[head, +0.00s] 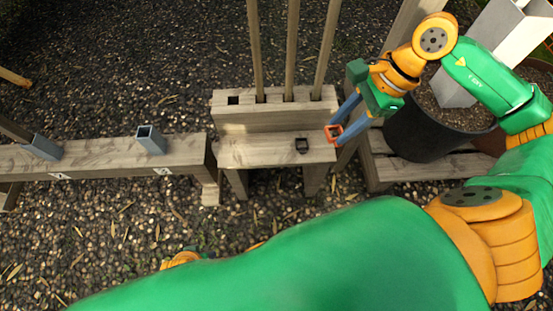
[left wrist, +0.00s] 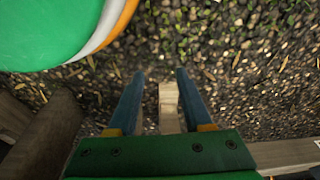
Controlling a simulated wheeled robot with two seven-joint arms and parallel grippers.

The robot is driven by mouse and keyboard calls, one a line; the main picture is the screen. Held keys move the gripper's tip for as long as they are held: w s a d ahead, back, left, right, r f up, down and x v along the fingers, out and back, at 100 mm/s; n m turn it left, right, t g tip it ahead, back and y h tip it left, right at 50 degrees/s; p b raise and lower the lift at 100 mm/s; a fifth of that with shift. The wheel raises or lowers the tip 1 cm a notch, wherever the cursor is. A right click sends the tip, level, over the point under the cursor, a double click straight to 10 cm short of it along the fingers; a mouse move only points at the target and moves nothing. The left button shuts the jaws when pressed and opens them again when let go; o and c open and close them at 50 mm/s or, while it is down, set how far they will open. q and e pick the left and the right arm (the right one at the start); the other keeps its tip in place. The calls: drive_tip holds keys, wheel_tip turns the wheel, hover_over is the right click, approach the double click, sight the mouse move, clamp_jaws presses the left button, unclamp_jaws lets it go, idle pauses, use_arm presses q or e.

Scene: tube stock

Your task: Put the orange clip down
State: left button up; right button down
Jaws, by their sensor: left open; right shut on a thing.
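The orange clip (head: 333,127) is a small square loop in the head view. My right gripper (head: 335,132) is shut on it, with its blue fingers reaching down from the upper right. The clip is at the right end of the wooden stand's lower step (head: 262,151); I cannot tell whether it touches the wood. My left gripper (left wrist: 160,75) is open and empty in the left wrist view, over gravel and a piece of wood.
Several wooden poles (head: 291,50) stand in the stand's back block, which has an empty square hole (head: 233,100) at left. A wooden beam (head: 105,155) with grey square tubes (head: 150,140) lies left. A dark planter (head: 425,130) stands right. The step's left part is bare.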

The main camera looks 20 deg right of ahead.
drive_tip(key=shift+w+d+f+m+t+b, duration=0.2)
drive_tip(key=shift+f+m, duration=0.25)
drive_tip(key=shift+f, duration=0.15)
drive_tip(key=shift+w+d+f+m+t+b, duration=0.1)
drive_tip(key=shift+f+m+t, duration=0.1)
drive_tip(key=shift+f+m, duration=0.35)
drive_tip(key=b, duration=0.2)
hover_over(275, 146)
drive_tip(key=d, duration=0.2)
drive_tip(key=f, duration=0.9)
drive_tip(key=shift+s+a+f, duration=0.15)
drive_tip(key=shift+s+f, duration=0.15)
drive_tip(key=shift+s, duration=0.05)
wheel_tip(275, 146, down, 3)
drive_tip(key=shift+w+a+f+b, duration=0.1)
drive_tip(key=shift+a+f+b, duration=0.1)
drive_tip(key=shift+b, duration=0.5)
use_arm(q)
wheel_tip(275, 146, up, 6)
drive_tip(key=w, duration=0.2)
drive_tip(key=shift+w+d+f+t, duration=0.2)
drive_tip(key=shift+w+d+t, duration=0.05)
drive_tip(key=shift+w+t, duration=0.1)
use_arm(e)
drive_tip(key=shift+d+r, duration=0.1)
